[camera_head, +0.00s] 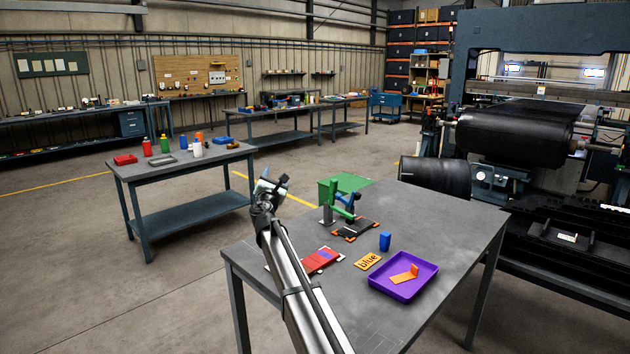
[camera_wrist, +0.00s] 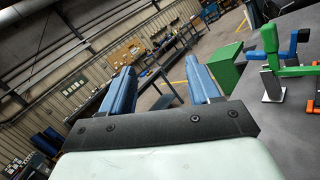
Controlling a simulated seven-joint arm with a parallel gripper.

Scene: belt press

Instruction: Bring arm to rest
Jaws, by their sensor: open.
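My gripper (camera_wrist: 162,88) is open and empty in the wrist view, its two blue fingers apart with nothing between them. In the head view my arm rises from the bottom edge, and its wrist end is at the left side of the grey table (camera_head: 455,215), above the table's level. The fingers are hard to make out there. In the wrist view the gripper points out over the hall, with the table to its right.
A green box (camera_head: 345,182) stands behind.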

